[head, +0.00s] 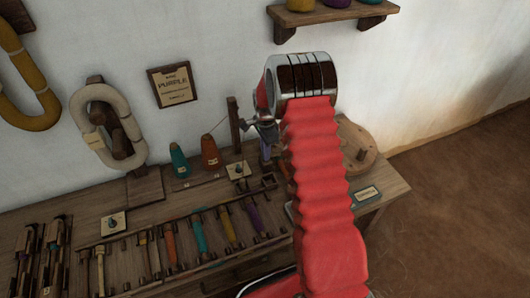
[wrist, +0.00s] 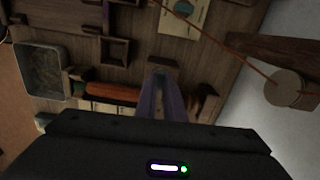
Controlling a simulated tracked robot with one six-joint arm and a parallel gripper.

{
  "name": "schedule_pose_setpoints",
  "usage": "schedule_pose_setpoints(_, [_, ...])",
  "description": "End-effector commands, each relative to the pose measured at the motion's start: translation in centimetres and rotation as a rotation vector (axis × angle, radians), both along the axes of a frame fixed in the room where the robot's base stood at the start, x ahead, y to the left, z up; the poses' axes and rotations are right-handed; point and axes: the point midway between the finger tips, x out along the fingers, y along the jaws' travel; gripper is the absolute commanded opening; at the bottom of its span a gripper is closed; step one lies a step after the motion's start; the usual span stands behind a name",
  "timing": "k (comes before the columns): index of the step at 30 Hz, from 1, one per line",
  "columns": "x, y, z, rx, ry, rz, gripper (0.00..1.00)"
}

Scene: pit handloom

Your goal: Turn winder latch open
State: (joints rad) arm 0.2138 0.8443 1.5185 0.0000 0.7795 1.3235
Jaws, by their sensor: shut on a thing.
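My gripper (head: 265,152) reaches down to the bench beside the wooden post, beyond the red arm. A pale plate with a dark knob (head: 238,171) lies left of my gripper. A pale plate also shows at the top of the wrist view (wrist: 185,16). My arm hides part of the bench in the head view.
A teal cone (head: 179,161) and an orange cone (head: 210,152) stand left of the post (head: 234,126). An orange thread (wrist: 235,50) crosses the wrist view. A rack of several bobbins (head: 199,235) fills the bench front. A round wooden disc (head: 357,150) sits right of my arm.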

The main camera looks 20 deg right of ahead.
Motion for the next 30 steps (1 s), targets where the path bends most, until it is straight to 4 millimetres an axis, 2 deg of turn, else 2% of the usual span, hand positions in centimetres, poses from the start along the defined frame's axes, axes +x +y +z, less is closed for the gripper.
schedule_pose_setpoints(11, [0.11, -0.02, 0.07, -0.001, -0.003, 0.214, 0.0])
schedule_pose_setpoints(30, [0.15, -0.01, 0.1, -0.001, -0.003, 0.812, 0.0])
